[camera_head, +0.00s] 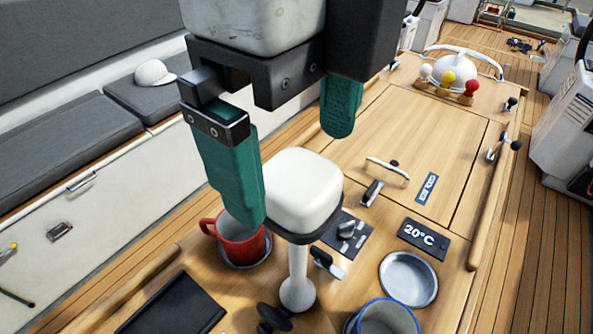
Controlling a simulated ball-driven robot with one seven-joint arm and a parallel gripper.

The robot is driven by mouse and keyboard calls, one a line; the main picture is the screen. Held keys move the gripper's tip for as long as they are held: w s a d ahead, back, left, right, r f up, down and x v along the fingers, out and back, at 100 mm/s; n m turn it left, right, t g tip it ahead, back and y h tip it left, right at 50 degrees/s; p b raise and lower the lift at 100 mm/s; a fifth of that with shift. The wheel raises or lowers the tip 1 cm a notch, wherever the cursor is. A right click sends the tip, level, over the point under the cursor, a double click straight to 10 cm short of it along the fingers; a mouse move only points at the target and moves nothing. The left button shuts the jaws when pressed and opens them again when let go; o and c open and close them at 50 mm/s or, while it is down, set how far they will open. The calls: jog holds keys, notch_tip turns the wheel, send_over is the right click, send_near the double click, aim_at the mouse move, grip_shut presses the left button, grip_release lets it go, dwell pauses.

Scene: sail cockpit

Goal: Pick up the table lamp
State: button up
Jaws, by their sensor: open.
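The table lamp (301,189) has a white rounded-square head with a dark rim, on a thin white stem with a round base. It stands upright on the wooden cockpit table, in the lower middle of the head view. My gripper (290,165) is above and around the lamp's head, with its two green fingers spread wide apart. The near finger is at the left of the lamp head and overlaps its left edge in the picture. The far finger is behind and above its right side. I cannot tell whether either finger touches the lamp.
A red mug (240,243) on a saucer stands close left of the lamp. A blue-rimmed cup (386,318), a metal dish (408,279) and a 20°C display (422,240) are at right. A black tray (172,306) lies at lower left. The tabletop (420,130) behind is mostly clear.

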aim_at(299, 172)
jog(key=f, duration=0.5)
jog(key=shift+w+p, duration=0.2)
jog(key=shift+p, duration=0.2)
jog(key=shift+r, duration=0.1)
grip_shut()
dwell(0.4)
